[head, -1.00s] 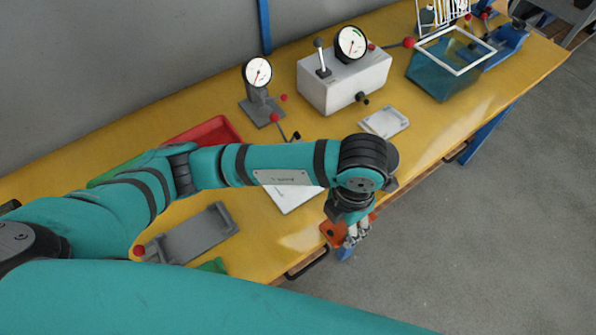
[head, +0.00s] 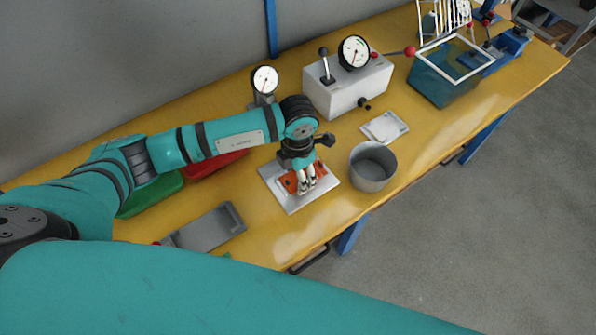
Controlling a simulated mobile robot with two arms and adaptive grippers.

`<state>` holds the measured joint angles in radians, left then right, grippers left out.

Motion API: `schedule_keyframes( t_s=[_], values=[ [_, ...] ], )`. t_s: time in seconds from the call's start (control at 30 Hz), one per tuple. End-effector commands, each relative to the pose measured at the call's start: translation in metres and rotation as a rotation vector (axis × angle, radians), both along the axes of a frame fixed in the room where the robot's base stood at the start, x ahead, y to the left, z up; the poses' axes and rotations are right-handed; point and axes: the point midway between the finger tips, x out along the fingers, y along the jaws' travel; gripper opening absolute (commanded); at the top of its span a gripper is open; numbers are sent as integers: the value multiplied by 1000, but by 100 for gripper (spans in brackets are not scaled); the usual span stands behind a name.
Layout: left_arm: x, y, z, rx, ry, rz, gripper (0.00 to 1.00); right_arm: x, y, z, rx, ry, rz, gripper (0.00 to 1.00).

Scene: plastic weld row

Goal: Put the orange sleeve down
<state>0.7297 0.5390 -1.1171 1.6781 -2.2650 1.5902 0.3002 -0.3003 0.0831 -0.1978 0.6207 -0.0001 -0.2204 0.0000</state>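The orange sleeve (head: 290,184) is at my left gripper (head: 308,187), over the light grey square plate (head: 293,205) near the table's front edge. The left gripper points down, with its pale fingers at the sleeve, and appears shut on it. The fingers and wrist hide part of the sleeve. I cannot tell whether the sleeve rests on the plate or hangs just above it. My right gripper is not in view.
A grey metal cup (head: 372,172) stands close right of the plate. A grey tray (head: 205,230) lies to the left, with red (head: 215,163) and green (head: 150,194) trays behind. A white gauge box (head: 346,88) stands at the back.

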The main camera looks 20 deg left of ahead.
Motion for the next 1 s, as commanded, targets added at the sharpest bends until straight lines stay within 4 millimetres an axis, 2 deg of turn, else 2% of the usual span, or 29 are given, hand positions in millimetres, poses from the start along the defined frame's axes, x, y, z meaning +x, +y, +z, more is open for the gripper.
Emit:
schedule_keyframes(
  t_s=[0.13,0.47,0.5,0.63,0.67,1.0],
  values=[
    [1,0,-9,0,-4,2,18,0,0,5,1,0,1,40],
    [1,0,-14,0,-4,2,18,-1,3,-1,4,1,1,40],
    [1,0,-13,0,-4,2,59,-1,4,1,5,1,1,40],
    [1,0,-12,0,-4,2,76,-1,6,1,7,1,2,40],
    [1,0,-12,0,-4,2,79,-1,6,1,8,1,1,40],
    [1,0,-7,0,-4,2,79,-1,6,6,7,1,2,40]
  ],
)
